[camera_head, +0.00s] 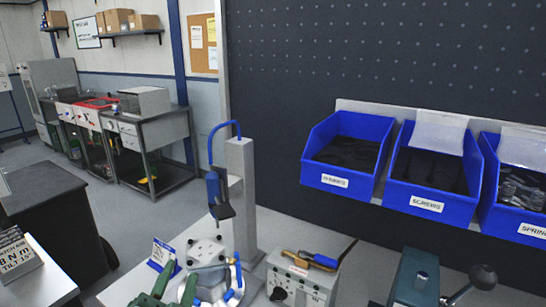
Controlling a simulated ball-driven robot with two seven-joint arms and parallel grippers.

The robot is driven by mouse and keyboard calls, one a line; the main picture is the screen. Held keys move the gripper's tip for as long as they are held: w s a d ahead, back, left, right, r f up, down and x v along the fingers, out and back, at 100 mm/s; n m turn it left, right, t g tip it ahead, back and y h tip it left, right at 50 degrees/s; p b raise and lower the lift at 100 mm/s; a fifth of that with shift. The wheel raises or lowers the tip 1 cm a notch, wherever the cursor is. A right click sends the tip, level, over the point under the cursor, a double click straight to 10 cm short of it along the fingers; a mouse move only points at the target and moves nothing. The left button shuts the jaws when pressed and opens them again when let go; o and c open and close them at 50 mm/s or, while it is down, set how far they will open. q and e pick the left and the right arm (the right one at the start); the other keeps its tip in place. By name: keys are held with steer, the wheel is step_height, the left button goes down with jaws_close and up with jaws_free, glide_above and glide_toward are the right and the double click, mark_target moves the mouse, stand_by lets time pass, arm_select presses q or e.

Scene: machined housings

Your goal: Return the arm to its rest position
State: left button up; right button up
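My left gripper (178,281) shows at the bottom edge, left of centre, as two green finger-like parts with a gap between them. It looks open, and I see nothing held in it. It is in front of a round metal fixture (216,286) with blue parts and a light square plate (206,251) on the bench; I cannot tell whether it touches the fixture. The rest of the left arm is cut off by the lower edge. My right gripper is not in view.
A grey post (241,195) with a hanging blue tool (218,195) stands behind the fixture. A control box (298,280), a dark green device (415,277) with a black-knobbed lever, and a small sign (161,254) are near. Blue bins (345,185) hang on the panel.

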arm_select(q)
steer(key=s+a+f+n+g+y, duration=0.1)
steer(key=s+a+f+g+y, duration=0.2)
steer(key=s+a+f+g, duration=0.45)
steer(key=s+a+f+n+g+y, duration=0.1)
steer(key=s+a+f+g+y, duration=0.1)
steer(key=s+a+f+g, duration=0.6)
steer(key=s+d+f+h+b, duration=0.1)
steer(key=s+d+f+h, duration=0.15)
steer(key=f, duration=1.35)
steer(key=s+d+f+h, duration=0.1)
steer(key=s+d+f, duration=0.25)
steer(key=f, duration=1.25)
steer(key=s+f+n+g+h+b, duration=0.1)
steer(key=s+f+n+g, duration=0.1)
steer(key=s+f, duration=1.2)
steer(key=s+n, duration=0.1)
steer(key=s, duration=0.3)
steer(key=shift+s+d+f+g, duration=0.25)
steer(key=shift+s+f+g, duration=0.1)
